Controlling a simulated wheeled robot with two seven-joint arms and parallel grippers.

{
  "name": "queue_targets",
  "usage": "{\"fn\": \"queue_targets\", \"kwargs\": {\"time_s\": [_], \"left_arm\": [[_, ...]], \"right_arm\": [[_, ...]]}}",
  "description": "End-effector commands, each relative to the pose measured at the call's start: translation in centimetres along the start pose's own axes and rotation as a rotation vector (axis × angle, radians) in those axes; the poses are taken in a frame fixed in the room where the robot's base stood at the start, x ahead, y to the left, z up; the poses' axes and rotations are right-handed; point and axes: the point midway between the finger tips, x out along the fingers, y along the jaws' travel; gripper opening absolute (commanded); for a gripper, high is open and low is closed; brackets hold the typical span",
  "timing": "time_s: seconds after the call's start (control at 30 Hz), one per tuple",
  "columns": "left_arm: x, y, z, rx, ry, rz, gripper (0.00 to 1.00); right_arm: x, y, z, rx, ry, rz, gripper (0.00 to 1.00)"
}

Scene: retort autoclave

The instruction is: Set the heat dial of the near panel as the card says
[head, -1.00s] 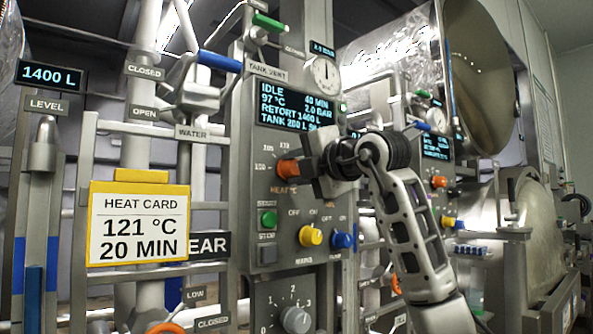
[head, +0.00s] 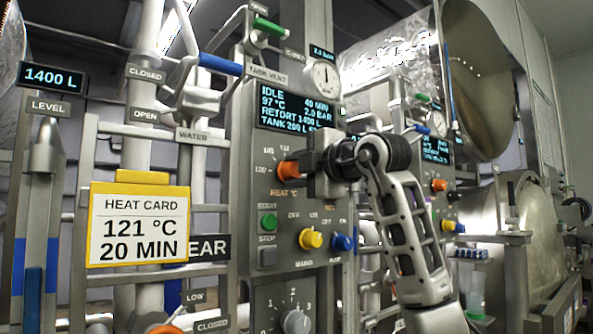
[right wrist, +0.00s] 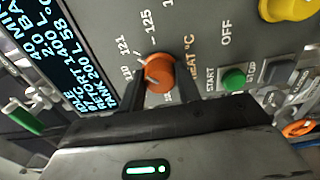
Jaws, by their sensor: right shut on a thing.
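The yellow-framed heat card (head: 138,226) reads 121 °C, 20 MIN. The orange heat dial (head: 288,170) is on the near grey panel (head: 244,120), above the label HEAT °C. My right gripper (head: 304,172) is shut on this dial from the right. In the right wrist view its fingers (right wrist: 158,84) stand on both sides of the orange dial (right wrist: 158,70). Scale marks 121 and 125 show around it there. Which mark the dial points at cannot be told. The panel's screen (head: 296,107) reads IDLE, 97 °C, 40 MIN. My left gripper is not in view.
Below the dial are a green start button (head: 268,221), a yellow knob (head: 311,238), a blue knob (head: 342,242) and a grey numbered dial (head: 296,321). A pressure gauge (head: 326,75) is above. A similar panel with another orange knob (head: 439,185) stands farther right.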

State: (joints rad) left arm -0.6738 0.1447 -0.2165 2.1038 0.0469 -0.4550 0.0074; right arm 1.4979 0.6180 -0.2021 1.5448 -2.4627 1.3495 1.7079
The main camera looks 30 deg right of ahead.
Motion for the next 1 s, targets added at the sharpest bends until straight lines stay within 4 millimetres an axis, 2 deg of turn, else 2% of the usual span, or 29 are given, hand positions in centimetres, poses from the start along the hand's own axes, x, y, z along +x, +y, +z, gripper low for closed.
{"fn": "queue_targets", "kwargs": {"time_s": [0.1, 0.13, 0.2, 0.5, 0.63, 0.77, 1.0], "left_arm": [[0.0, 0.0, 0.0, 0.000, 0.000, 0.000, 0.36], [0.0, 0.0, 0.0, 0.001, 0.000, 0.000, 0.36], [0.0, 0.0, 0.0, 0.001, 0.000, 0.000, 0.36], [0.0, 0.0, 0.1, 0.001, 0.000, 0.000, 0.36], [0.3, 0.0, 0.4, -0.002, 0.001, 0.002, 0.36], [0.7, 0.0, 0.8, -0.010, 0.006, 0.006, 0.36], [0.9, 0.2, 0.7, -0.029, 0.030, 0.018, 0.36]], "right_arm": [[-0.1, 0.1, 0.2, 0.000, -0.004, 0.003, 0.11], [-0.1, 0.1, 0.2, 0.000, -0.004, 0.003, 0.39], [-0.1, 0.1, 0.2, -0.001, -0.004, 0.002, 0.55], [-0.1, 0.0, 0.1, -0.002, -0.002, 0.001, 0.55], [-1.3, 0.0, 0.1, -0.003, -0.003, 0.004, 0.55], [-3.7, -0.1, 0.1, -0.004, -0.004, 0.006, 0.55], [-9.7, -0.1, 0.1, -0.003, -0.005, 0.007, 0.55]]}}
